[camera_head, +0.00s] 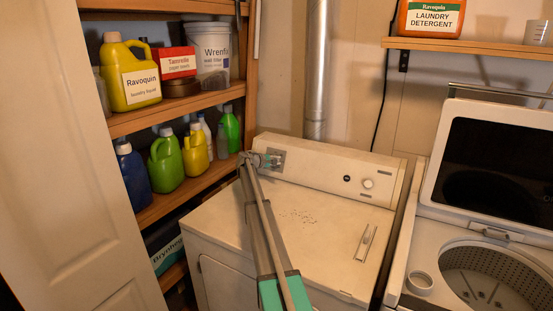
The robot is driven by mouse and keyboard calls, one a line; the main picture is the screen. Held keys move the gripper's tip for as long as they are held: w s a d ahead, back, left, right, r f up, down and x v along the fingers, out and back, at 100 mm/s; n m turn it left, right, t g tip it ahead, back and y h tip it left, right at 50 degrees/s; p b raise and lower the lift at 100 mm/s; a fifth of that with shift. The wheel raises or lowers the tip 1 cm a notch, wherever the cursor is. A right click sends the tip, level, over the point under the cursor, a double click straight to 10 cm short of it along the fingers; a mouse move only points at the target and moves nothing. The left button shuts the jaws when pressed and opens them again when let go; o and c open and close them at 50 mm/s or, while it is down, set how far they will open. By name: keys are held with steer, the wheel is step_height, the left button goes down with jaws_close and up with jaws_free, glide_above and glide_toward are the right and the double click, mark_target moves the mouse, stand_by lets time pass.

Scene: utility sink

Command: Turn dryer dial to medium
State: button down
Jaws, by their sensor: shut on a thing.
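The cream dryer (225,214) stands in the middle, with its raised control panel (318,164) at the back. At the panel's left end is a grey dial plate (281,155). A small black knob (347,179) and a round white knob (368,184) sit farther right on the panel, clear of my gripper.
Wooden shelves with bottles (166,160) stand close to the left of my gripper. A white door (65,170) fills the far left. An open washer (480,225) stands right of the dryer. The dryer top is mostly clear, with dark specks and a small handle-like piece (367,241).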

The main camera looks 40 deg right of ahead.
steer(key=m, duration=0.1)
steer(key=m+y+p, duration=0.1)
steer(key=m, duration=0.1)
steer(key=m+y+p, duration=0.1)
steer(key=m, duration=0.1)
steer(key=shift+w+a+f, duration=0.2)
steer(key=shift+f, duration=0.2)
steer(key=m, duration=0.1)
steer(key=m+y+p, duration=0.1)
steer(key=m, duration=0.1)
steer(key=f+m, duration=0.1)
steer(key=m, duration=0.1)
steer(key=shift+w+a+t+y, duration=0.25)
steer(key=shift+w+t+y, duration=0.05)
steer(key=shift+t+y, duration=0.1)
steer(key=shift+f, duration=0.1)
steer(key=c, duration=0.6)
jaws_free()
steer(key=shift+s, duration=0.2)
